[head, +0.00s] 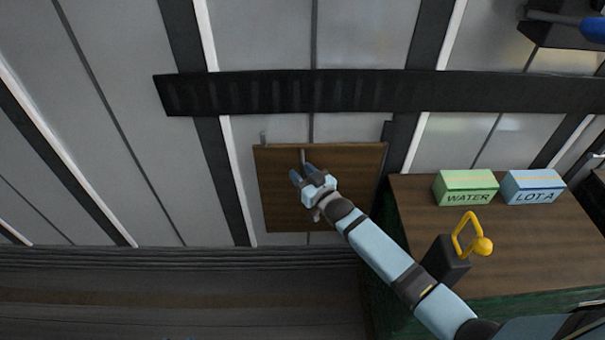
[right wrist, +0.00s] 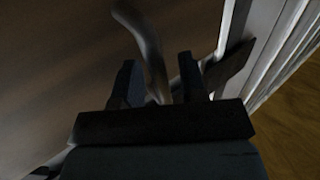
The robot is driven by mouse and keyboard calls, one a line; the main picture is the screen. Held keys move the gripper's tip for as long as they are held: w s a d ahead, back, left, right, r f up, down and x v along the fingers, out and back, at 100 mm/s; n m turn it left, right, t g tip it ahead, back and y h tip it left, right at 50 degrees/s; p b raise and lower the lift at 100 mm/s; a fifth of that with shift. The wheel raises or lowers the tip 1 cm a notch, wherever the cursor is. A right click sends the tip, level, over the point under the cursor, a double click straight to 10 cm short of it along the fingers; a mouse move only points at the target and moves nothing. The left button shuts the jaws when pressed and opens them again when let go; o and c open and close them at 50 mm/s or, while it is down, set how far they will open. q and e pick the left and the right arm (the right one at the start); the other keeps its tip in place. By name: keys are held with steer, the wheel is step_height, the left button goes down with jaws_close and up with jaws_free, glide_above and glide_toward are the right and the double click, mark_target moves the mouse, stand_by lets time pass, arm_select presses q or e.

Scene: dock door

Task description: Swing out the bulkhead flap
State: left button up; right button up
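The bulkhead flap (head: 278,205) is a brown wooden panel against the grey wall, left of the bench in the head view. It looks flat to the wall. My right gripper (head: 302,172) is in front of the flap's upper middle. In the right wrist view my right gripper (right wrist: 158,80) has its two dark fingers apart, with a curved grey handle (right wrist: 145,42) between them. A gap shows on the finger sides, so the fingers do not look closed on it. The handle's lower end is hidden by the gripper. My left gripper is not in view.
A wooden-topped bench (head: 545,255) stands right of the flap, bearing a green WATER box (head: 465,188), a blue LOT A box (head: 532,187) and a black block with a yellow lever (head: 482,246). A black rail (head: 350,92) crosses the wall above. The floor (head: 180,300) at left is clear.

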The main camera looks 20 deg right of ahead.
jaws_close()
steer(key=shift+s+p, duration=0.4)
steer(key=shift+s, duration=0.1)
arm_select(q)
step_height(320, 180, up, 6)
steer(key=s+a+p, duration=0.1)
steer(key=p, duration=0.7)
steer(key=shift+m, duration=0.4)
arm_select(e)
steer(key=v, duration=1.7)
steer(key=shift+d, duration=0.2)
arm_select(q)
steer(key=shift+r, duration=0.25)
arm_select(e)
steer(key=shift+r, duration=0.1)
